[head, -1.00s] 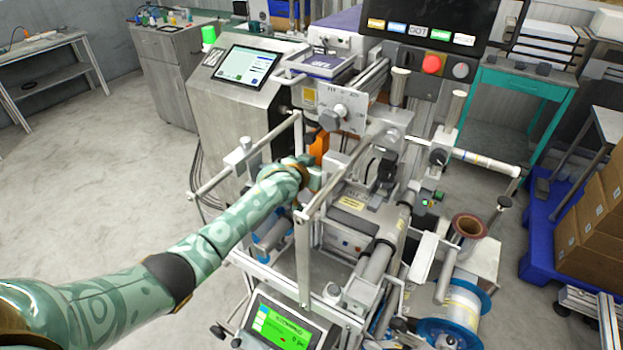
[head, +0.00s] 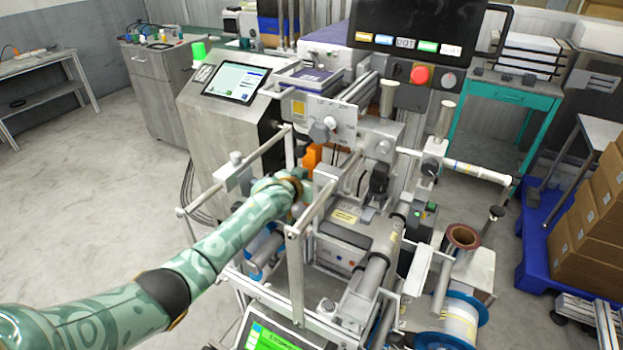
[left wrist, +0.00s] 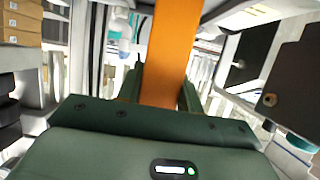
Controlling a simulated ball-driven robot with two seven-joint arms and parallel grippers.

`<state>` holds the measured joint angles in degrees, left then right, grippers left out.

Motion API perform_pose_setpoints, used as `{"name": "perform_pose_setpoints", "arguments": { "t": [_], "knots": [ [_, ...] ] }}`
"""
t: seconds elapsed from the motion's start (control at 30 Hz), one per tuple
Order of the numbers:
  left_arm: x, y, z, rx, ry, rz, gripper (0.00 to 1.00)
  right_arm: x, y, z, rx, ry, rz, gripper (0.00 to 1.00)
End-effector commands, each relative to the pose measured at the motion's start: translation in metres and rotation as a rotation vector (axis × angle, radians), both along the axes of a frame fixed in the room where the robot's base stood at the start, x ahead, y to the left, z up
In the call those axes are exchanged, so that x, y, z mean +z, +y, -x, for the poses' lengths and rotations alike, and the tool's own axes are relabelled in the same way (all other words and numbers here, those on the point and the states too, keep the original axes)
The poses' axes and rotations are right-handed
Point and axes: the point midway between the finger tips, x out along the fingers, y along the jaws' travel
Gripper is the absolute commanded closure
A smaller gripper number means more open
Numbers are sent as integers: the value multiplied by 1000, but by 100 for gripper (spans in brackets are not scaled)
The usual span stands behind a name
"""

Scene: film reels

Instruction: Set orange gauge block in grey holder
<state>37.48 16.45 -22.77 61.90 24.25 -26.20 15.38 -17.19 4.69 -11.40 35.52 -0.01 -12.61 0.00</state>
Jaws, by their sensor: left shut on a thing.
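The orange gauge block (head: 312,158) stands roughly upright at the middle of the machine, just below a grey knob on a white plate. My left gripper (head: 301,184) reaches in from the left and is shut on the lower part of the block. In the left wrist view the orange block (left wrist: 170,50) rises between the two dark green fingers (left wrist: 162,92), its lower end hidden by the gripper body. I cannot pick out the grey holder with certainty among the grey machine parts. My right gripper is not in view.
Metal rails and a thin upright post (head: 295,262) of the machine frame stand close around my left forearm. A touch screen (head: 235,82) is behind to the left. Rollers and a blue-flanged reel (head: 462,318) are at the right. Open floor lies at the left.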

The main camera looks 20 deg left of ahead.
Motion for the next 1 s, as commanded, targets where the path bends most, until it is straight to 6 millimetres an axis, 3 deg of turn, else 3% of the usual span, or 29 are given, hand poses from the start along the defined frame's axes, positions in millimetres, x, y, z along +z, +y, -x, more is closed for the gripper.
{"name": "perform_pose_setpoints", "arguments": {
  "t": [0.17,0.2,0.27,0.67,0.77,1.0],
  "knots": [
    [-3,0,0,0,-2,0,91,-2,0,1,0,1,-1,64],
    [-2,0,0,0,-2,0,55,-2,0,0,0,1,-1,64],
    [-2,0,0,0,-2,0,39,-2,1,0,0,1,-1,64],
    [2,1,9,0,1,-1,38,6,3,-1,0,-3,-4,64],
    [12,3,25,-1,0,-1,38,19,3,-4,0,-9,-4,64],
    [37,12,85,-1,-1,-3,38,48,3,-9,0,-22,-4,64]
  ]
}}
